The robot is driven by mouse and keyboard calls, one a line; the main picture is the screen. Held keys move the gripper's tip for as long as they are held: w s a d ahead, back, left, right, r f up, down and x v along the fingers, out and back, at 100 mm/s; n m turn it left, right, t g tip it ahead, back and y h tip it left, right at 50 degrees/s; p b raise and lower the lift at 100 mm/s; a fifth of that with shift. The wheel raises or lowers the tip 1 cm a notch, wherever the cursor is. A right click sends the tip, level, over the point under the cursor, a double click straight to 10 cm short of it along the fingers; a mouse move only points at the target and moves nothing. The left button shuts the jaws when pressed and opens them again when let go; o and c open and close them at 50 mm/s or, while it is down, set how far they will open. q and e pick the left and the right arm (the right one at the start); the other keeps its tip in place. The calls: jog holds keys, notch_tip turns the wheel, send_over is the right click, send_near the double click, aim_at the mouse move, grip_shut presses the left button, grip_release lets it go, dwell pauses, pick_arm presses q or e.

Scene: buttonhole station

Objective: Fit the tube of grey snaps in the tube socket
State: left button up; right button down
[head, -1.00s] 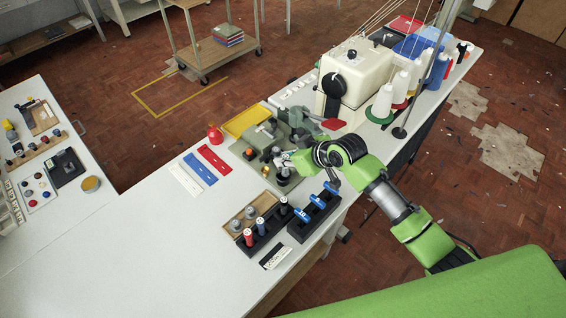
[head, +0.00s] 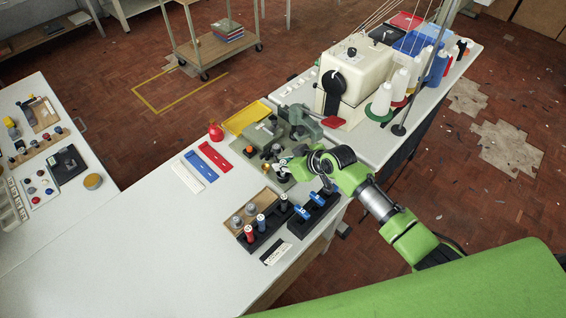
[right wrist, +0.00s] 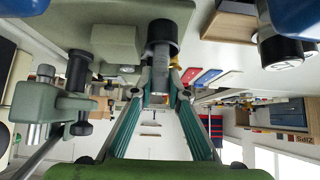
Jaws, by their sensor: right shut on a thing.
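My right gripper (head: 284,166) is at the near side of the grey-green press (head: 265,134) on the white table. In the right wrist view its teal-lined fingers (right wrist: 163,82) are shut on a slim tube with a grey body and a wide black end (right wrist: 162,36). The black end points away from the palm, near the grey-green press body (right wrist: 115,42). I cannot tell whether it touches anything. The tube socket cannot be made out for certain; the gripper covers that part of the press. My left gripper is not in view.
A black rack holds a red tube (head: 249,233) and a blue tube (head: 260,222). Beside it another black rack (head: 318,216) holds blue-handled tools. Coloured strips (head: 200,167) lie left of the press. The cream sewing machine (head: 347,84) stands behind. The table's left middle is clear.

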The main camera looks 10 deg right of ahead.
jog(key=c, duration=2)
grip_release()
jog(key=shift+o, duration=0.2)
jog(key=shift+r, duration=0.3)
jog(key=b+v, duration=0.1)
jog(key=v, duration=1.1)
jog(key=shift+r, duration=0.1)
